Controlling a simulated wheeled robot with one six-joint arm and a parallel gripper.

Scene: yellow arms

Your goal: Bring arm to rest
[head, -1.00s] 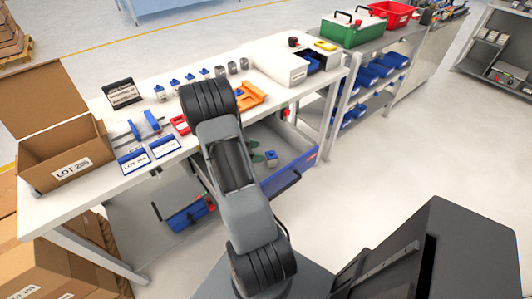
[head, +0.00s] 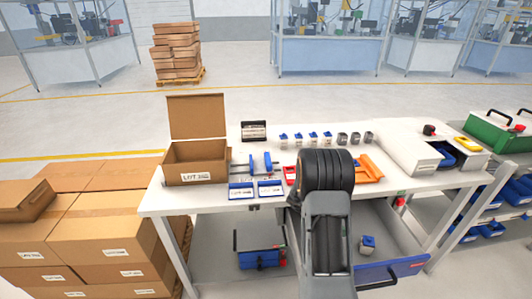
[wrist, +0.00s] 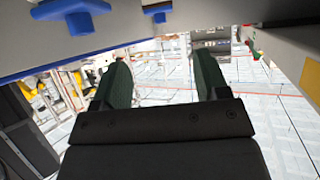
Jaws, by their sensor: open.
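My arm rises in front of the workbench in the head view, its upper joint hiding part of the bench top. My gripper is out of sight in the head view. In the wrist view my gripper (wrist: 158,85) shows two dark green fingers spread wide apart with nothing between them. A grey surface with a blue part (wrist: 75,14) is close above the fingers in that view.
The white workbench (head: 215,200) holds an open cardboard box (head: 195,163), blue-lidded parts and an orange piece (head: 370,166). An open drawer with a blue front (head: 392,272) is below. Stacked cartons (head: 105,235) stand at left.

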